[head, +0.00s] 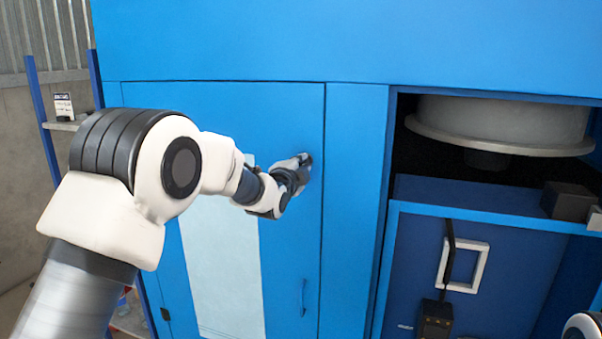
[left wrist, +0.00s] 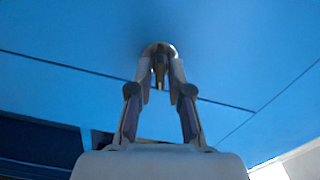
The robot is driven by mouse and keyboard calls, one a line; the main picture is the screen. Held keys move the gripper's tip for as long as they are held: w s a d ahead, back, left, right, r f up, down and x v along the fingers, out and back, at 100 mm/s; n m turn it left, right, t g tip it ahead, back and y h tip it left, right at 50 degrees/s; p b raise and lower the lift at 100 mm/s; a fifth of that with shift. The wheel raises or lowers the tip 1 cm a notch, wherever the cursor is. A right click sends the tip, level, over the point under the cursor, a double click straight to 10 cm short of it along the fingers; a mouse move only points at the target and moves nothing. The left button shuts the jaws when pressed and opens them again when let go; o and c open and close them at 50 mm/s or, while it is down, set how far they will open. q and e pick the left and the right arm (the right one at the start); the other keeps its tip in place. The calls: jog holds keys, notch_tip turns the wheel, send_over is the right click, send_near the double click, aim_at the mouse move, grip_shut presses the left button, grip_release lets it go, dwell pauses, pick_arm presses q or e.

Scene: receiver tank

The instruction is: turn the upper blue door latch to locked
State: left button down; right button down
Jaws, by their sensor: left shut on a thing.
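The blue door (head: 285,110) is closed in the head view, with a pale panel (head: 222,270) in it. My left gripper (head: 304,162) is at the upper right part of this door, close to its right edge. The left wrist view shows its two fingers (left wrist: 158,75) shut on the upper latch (left wrist: 158,50), which sits on the blue surface. The fingers hide much of the latch, so its exact angle is hard to read. A small part of my right arm shows at the lower right edge of the head view; its gripper is out of frame.
To the right is an open bay with a round grey tank part (head: 500,122), a dark block (head: 567,201) and a white square frame (head: 463,265). A shelf rack (head: 62,126) stands at the left.

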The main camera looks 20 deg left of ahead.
pick_arm(q)
jog(key=shift+f+m+b, duration=0.1)
jog(key=shift+m+b, duration=0.6)
jog(key=shift+m, duration=0.9)
jog(key=c, duration=1.3)
grip_release()
jog(key=shift+d, duration=0.1)
jog(key=shift+o, duration=0.2)
jog(key=shift+d, duration=0.1)
jog(key=shift+s, duration=0.15)
jog(key=s, duration=1.1)
jog(key=shift+s+a, duration=0.2)
jog(key=shift+s, duration=0.2)
